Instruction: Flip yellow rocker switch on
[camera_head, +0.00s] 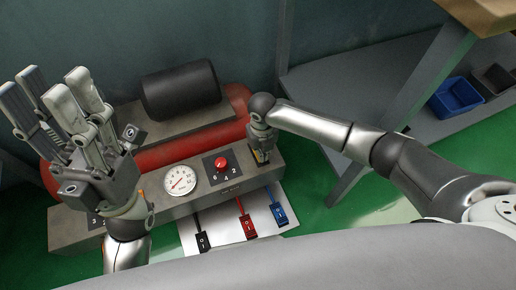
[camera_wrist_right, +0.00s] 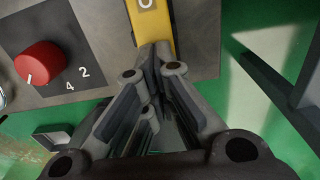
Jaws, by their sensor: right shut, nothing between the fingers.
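The yellow rocker switch (camera_wrist_right: 150,22) shows at the top of the right wrist view, set in the grey panel, with a "0" mark on its visible part. Its upper part is cut off by the frame. My right gripper (camera_wrist_right: 155,50) is shut and empty, its fingertips at the switch's lower end; I cannot tell whether they touch it. In the head view my right gripper (camera_head: 261,158) points down at the right end of the panel (camera_head: 215,192) and hides most of the switch. My left gripper (camera_head: 52,82) is open and empty, fingers up, at the left.
A red knob (camera_head: 221,163) and a round gauge (camera_head: 180,180) sit left of my right gripper. Black (camera_head: 203,241), red (camera_head: 247,226) and blue (camera_head: 280,213) switches lie below the panel. A black cylinder (camera_head: 180,89) and red tank (camera_head: 237,98) stand behind. A shelf bears a blue bin (camera_head: 456,96).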

